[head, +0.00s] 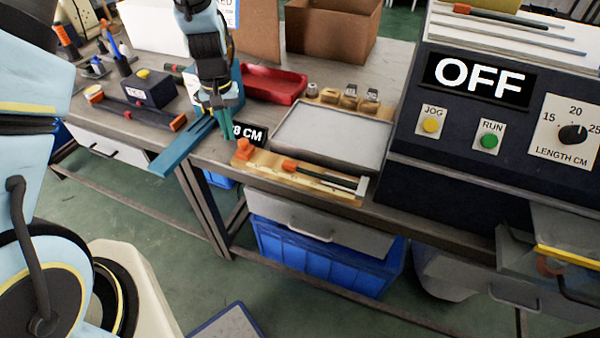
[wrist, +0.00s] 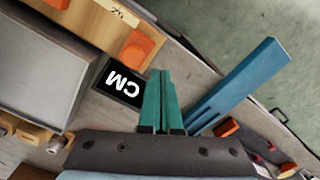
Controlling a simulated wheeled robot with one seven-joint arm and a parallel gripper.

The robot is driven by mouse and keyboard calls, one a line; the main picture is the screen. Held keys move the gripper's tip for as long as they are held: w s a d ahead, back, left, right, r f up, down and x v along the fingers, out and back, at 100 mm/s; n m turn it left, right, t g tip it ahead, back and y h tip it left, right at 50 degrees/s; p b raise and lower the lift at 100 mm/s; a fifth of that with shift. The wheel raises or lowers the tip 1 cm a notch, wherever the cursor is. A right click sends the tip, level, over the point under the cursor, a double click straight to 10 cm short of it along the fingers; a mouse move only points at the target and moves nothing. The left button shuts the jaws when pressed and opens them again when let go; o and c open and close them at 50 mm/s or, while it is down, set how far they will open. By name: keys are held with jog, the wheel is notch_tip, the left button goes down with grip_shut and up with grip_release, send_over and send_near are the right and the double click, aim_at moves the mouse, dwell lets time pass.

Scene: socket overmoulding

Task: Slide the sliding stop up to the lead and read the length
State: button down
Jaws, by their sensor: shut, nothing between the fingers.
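The sliding stop, an orange block (head: 243,148), sits at the left end of the wooden gauge board (head: 262,160). It also shows in the wrist view (wrist: 137,50). The lead (head: 325,174), dark with an orange end and a pale far end, lies along the board to the right. A gap separates the stop from the orange end. My gripper (head: 222,134), with green fingers (wrist: 163,76), is shut and empty, left of the display and apart from the stop.
A blue bar (head: 180,150) juts over the table edge beside my fingers. A grey tray (head: 335,135) lies behind the board, with a red bin (head: 272,84) farther back. The machine (head: 480,110) reading OFF stands at right.

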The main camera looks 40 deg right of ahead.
aim_at(263, 160)
jog(key=shift+f, duration=0.1)
jog(key=shift+f+b, duration=1.05)
jog(key=shift+f, duration=0.5)
jog(key=shift+s+d, duration=0.1)
jog(key=shift+s+d+p, duration=0.35)
jog(key=shift+s+d, duration=0.45)
jog(key=shift+s, duration=0.65)
jog(key=shift+s+d+p, duration=0.35)
jog(key=shift+s+d, duration=0.45)
jog(key=shift+s, duration=0.65)
jog(key=shift+s+d+p, duration=0.35)
jog(key=shift+s+d, duration=0.45)
jog(key=shift+s, duration=0.65)
jog(key=shift+s, duration=0.1)
jog(key=shift+w+a+r, duration=0.1)
jog(key=shift+w+a, duration=0.2)
jog(key=shift+w, duration=0.4)
